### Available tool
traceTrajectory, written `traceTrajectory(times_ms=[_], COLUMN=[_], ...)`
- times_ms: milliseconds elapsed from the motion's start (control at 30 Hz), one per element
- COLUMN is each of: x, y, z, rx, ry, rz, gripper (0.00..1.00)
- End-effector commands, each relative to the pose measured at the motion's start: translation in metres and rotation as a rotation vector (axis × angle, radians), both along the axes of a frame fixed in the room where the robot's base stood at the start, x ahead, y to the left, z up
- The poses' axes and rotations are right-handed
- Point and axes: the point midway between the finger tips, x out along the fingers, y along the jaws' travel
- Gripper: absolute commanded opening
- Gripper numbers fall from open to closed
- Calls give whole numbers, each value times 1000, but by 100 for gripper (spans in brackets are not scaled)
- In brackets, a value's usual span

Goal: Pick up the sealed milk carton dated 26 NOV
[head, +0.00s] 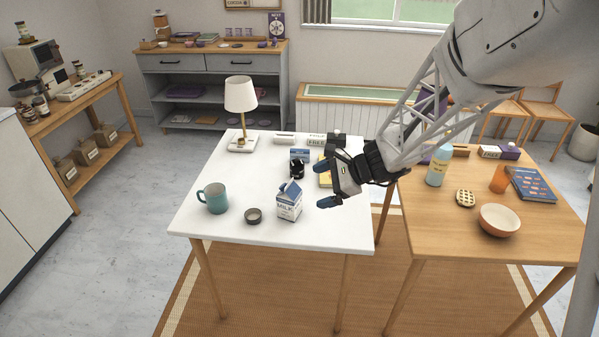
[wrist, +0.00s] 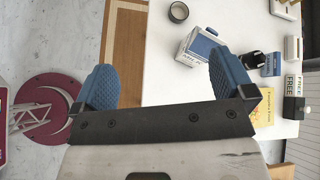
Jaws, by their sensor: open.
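A white and blue milk carton (head: 289,203) with a gabled top stands upright near the front edge of the white table (head: 225,232). It also shows in the wrist view (wrist: 190,46), where my right-hand finger partly overlaps it. Its date is too small to read. A second blue and white carton-like item (head: 300,155) is farther back; I cannot tell whether it is sealed or dated. My gripper (head: 325,186) is open and empty, to the right of the near carton and apart from it. Its two blue fingers show in the wrist view (wrist: 165,82).
A teal mug (head: 215,199) and a small dark round tin (head: 253,216) are left of the carton. A black object (head: 297,170) stands behind it. A lamp (head: 241,100) is at the back left. A wooden table (head: 430,240) with a bowl (head: 499,220) is at right.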

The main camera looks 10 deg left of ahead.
Motion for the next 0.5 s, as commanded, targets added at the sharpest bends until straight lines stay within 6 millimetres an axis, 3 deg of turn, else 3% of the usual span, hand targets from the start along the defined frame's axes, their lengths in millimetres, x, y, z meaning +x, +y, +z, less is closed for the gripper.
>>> traceTrajectory(times_ms=[300,500], x=[63,94], y=[28,39], z=[-63,-101], rx=[163,246], ry=[190,287], rz=[-227,-354], gripper=[100,100])
